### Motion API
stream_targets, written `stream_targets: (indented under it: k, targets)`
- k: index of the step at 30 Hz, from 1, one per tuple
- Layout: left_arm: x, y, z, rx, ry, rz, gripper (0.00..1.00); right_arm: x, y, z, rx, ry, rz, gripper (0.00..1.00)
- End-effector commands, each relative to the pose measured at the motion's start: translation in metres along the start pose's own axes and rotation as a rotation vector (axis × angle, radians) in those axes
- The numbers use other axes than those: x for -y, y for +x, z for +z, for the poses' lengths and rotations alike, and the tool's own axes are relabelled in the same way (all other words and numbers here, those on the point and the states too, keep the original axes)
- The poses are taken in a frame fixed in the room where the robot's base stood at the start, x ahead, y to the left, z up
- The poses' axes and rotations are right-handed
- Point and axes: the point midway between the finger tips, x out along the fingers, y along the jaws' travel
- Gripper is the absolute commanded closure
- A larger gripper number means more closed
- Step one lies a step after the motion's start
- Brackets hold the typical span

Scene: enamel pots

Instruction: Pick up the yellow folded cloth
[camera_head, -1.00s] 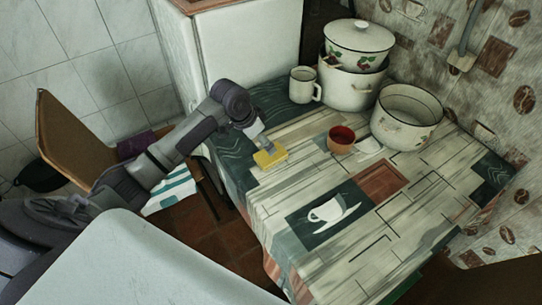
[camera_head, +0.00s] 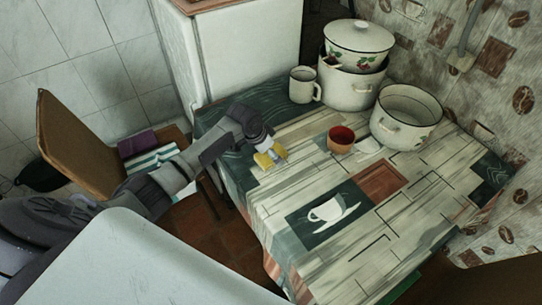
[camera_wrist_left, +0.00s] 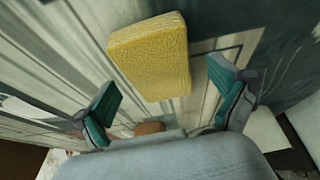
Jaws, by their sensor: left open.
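The yellow folded cloth (camera_head: 263,161) lies on the table near its left edge, partly hidden by my left gripper. In the left wrist view the cloth (camera_wrist_left: 153,56) is a thick yellow block just ahead of the fingers. My left gripper (camera_head: 271,154) is over the cloth, pointing down. In the left wrist view my left gripper (camera_wrist_left: 165,86) is open, with one teal-padded finger on each side of the cloth's near end. I see no finger clearly touching it. My right gripper is not in view.
A red-brown cup (camera_head: 341,139), a white mug (camera_head: 303,86), an open enamel pot (camera_head: 400,133) and stacked lidded pots (camera_head: 352,88) stand farther back and right on the table (camera_head: 385,245). The table's front half is clear. A chair (camera_head: 75,150) stands left.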

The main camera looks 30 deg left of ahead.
Motion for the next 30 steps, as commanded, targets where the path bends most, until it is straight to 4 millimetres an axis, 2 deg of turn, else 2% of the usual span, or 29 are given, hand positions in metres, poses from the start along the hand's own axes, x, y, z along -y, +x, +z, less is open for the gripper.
stream_targets:
  k: [21, 23, 30]
  targets:
    - [-0.0001, 0.0045, 0.0020, 0.000, 0.000, 0.000, 0.03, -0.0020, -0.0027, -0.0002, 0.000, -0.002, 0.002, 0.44]
    - [0.0000, 0.0045, 0.0020, 0.000, 0.000, 0.000, 0.10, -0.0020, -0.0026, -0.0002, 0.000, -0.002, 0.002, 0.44]
    - [0.0000, 0.0044, 0.0020, 0.000, 0.000, 0.000, 0.50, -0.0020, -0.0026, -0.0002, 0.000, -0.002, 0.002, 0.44]
